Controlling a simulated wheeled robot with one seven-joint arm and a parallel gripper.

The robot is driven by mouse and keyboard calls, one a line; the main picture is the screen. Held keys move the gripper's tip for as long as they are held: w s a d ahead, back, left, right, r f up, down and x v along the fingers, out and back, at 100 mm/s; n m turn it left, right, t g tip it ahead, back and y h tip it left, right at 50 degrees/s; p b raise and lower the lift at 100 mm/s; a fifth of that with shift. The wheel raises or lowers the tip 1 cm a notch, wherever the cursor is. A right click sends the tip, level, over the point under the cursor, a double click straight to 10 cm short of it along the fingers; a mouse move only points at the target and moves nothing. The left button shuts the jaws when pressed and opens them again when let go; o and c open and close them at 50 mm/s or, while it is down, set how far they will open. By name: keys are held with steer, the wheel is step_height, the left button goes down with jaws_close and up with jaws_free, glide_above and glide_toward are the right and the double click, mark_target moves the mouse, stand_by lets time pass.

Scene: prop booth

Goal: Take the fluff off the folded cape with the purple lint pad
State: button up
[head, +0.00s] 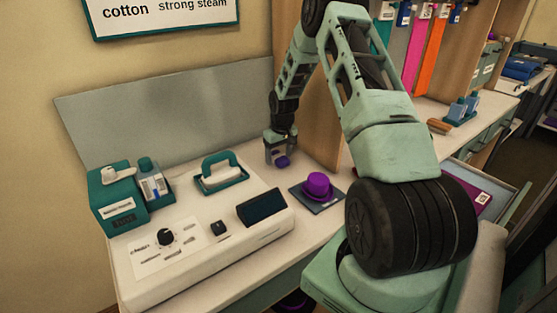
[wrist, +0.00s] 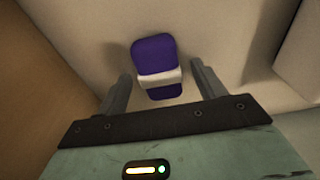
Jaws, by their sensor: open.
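The purple lint pad (wrist: 154,50), with a white band across it, lies on the pale counter in the wrist view. In the head view it is a small purple shape (head: 283,161) at my gripper (head: 277,157). My gripper is open, its fingers (wrist: 161,78) to either side of the pad's near part, with gaps showing on both sides. A flat magenta piece with a white tag (head: 484,199), partly behind my arm, lies in a tray at the right; it may be the folded cape. No fluff can be made out.
A cream steam unit (head: 200,248) with a teal iron (head: 221,172) stands at left. A wooden panel (head: 305,110) rises close behind my gripper.

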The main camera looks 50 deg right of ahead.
mark_target(279, 156)
steer(key=shift+f, duration=0.15)
steer(key=c, duration=1.1)
steer(key=shift+o, duration=0.2)
step_height(279, 156, up, 10)
steer(key=shift+r+b, duration=0.25)
steer(key=shift+b, duration=0.3)
